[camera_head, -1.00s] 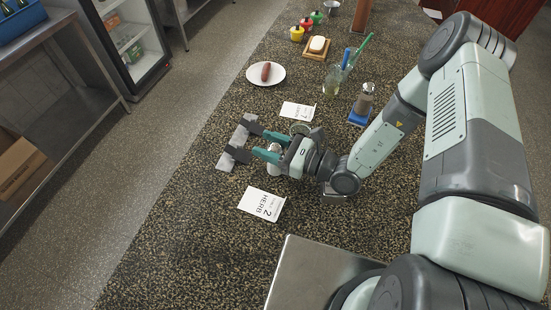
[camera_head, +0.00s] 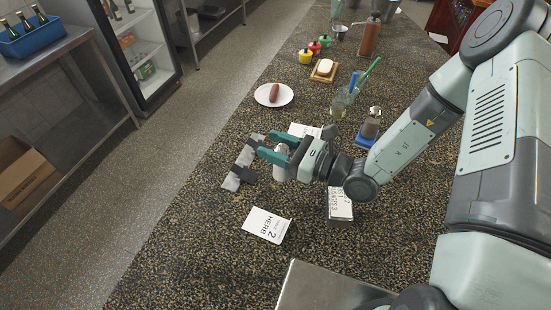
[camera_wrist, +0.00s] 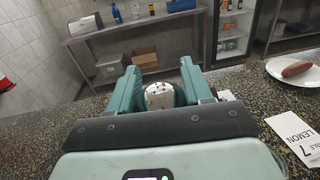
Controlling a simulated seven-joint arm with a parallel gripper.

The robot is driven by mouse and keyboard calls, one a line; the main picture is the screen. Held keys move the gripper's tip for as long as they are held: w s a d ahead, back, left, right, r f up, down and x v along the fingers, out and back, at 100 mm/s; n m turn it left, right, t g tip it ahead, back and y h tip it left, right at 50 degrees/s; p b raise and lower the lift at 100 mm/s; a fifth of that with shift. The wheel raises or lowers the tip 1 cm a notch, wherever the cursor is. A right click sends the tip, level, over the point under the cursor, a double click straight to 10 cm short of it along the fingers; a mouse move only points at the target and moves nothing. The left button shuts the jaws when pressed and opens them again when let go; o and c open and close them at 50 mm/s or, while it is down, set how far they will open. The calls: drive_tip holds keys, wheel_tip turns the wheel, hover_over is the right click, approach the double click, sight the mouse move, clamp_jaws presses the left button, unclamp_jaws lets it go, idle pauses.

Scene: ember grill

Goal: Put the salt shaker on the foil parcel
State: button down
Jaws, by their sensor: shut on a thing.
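The salt shaker (camera_head: 282,163) is pale with a silver top. It sits between the teal fingers of my gripper (camera_head: 271,146), which is shut on it. In the wrist view the shaker's holed top (camera_wrist: 159,94) shows upright between the fingers (camera_wrist: 160,85). The shaker appears raised above the counter and apart from the parcel.
A white HERB card (camera_head: 267,225) lies in front of the parcel. Another card (camera_head: 340,204) lies under my arm. A plate with a sausage (camera_head: 274,94), a glass jar (camera_head: 341,103) and a jar on a blue base (camera_head: 370,128) stand farther back. The counter's left edge runs close beside the parcel.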

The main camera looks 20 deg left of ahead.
wheel_tip(320, 180, up, 2)
drive_tip(key=shift+w+d+r, duration=0.1)
drive_tip(key=shift+d+r, duration=0.15)
drive_tip(key=d+r+t, duration=0.1)
drive_tip(key=d+r, duration=0.1)
drive_tip(key=d, duration=0.5)
drive_tip(key=d+r, duration=0.3)
drive_tip(key=d, duration=0.4)
wheel_tip(320, 180, down, 10)
drive_tip(key=d, duration=0.1)
drive_tip(key=shift+d+m, duration=0.25)
drive_tip(key=shift+m, duration=0.15)
drive_tip(key=shift+f, duration=0.1)
drive_tip(key=shift+c, duration=2.4)
unclamp_jaws()
